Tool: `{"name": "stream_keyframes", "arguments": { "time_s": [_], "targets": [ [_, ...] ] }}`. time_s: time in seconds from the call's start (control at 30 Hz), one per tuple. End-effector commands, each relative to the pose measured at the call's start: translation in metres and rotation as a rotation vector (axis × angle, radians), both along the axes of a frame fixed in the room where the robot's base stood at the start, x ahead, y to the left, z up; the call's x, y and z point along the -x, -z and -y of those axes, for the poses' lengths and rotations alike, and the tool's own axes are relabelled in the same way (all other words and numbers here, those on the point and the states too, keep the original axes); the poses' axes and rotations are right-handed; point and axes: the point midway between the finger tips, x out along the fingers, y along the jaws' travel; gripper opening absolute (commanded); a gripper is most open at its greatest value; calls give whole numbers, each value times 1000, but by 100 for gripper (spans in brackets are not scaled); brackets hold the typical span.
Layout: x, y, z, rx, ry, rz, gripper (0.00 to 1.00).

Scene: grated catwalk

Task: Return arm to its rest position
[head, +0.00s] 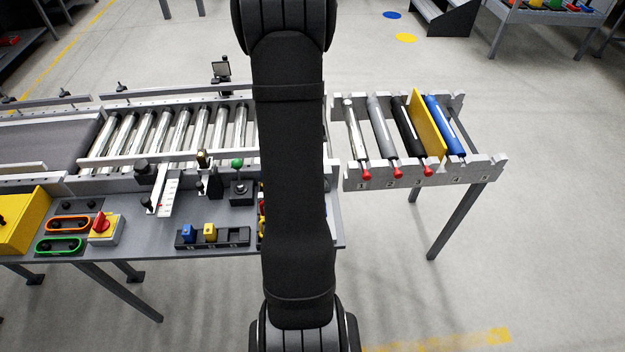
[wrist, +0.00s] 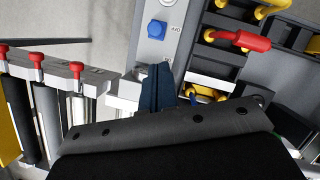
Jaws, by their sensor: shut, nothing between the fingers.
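My arm runs straight down the middle of the head view and hides my gripper there. In the wrist view my gripper (wrist: 158,72) shows as dark blue fingers, closed together with nothing between them, in front of a dark bolted plate. The fingertips appear over the grey panel (wrist: 178,62) near the right end of the workbench. I cannot tell how far they are above it. A blue button (wrist: 157,29) and a red-handled yellow part (wrist: 240,40) lie past the fingertips, apart from them.
A rack of rollers (head: 401,178) with red ends stands right of my arm. The roller conveyor (head: 170,133) and grey bench (head: 110,248) with a yellow box (head: 22,222), switches and a green-topped joystick (head: 238,163) lie left.

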Motion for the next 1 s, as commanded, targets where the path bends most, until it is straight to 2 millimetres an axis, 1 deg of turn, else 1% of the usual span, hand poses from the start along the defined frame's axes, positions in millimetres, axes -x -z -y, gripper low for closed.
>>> {"name": "stream_keyframes", "arguments": {
  "time_s": [0.1,0.2,0.47,0.57,0.67,1.0],
  "targets": [
    [-4,-9,-2,0,0,1,0],
    [-5,-12,-2,-1,0,2,0],
    [-5,-12,-2,0,0,2,0],
    [-4,-9,-2,0,0,1,0],
    [0,0,0,0,0,0,0],
    [19,53,9,0,2,-6,0]
  ]
}}
